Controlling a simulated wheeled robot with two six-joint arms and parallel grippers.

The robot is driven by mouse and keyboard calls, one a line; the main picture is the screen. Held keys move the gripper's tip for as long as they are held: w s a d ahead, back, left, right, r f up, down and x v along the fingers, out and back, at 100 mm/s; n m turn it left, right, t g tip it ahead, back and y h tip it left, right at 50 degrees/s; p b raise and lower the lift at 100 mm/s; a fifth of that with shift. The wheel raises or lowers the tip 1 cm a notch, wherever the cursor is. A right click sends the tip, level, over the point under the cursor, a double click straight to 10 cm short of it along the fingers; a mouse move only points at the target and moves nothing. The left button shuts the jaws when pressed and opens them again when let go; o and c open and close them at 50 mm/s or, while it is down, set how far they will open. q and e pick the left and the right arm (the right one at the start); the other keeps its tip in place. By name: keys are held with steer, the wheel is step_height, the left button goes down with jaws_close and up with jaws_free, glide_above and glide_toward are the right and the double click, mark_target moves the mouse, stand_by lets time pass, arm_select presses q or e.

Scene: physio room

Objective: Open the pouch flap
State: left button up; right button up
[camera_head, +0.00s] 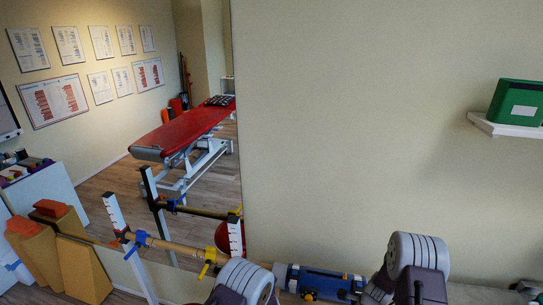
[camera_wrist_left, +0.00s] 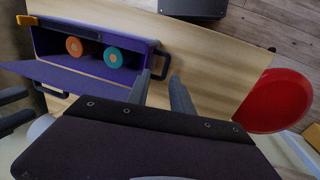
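The blue-purple pouch (camera_head: 322,284) lies low in the head view, between my two arms. The left wrist view shows the pouch (camera_wrist_left: 147,53) with a dark opening, an orange roll and a teal roll inside, and black handles. Its purple flap (camera_wrist_left: 75,82) lies folded out from the opening. My left gripper (camera_wrist_left: 161,95) has its fingers apart and empty, just beside the pouch's end. My right gripper (camera_wrist_left: 14,109) shows at the left edge of the left wrist view, two fingers apart, near the flap's outer corner. The head view hides both sets of fingertips.
A red ball (camera_wrist_left: 274,100) is beside the wooden surface (camera_wrist_left: 220,50). Wooden bars (camera_head: 170,246) with yellow and blue clamps are left of the pouch. A wall shelf (camera_head: 506,128) with a green box (camera_head: 517,102) is at upper right. A red treatment table (camera_head: 185,131) stands farther back.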

arm_select(q)
steer(key=shift+f, duration=3.55)
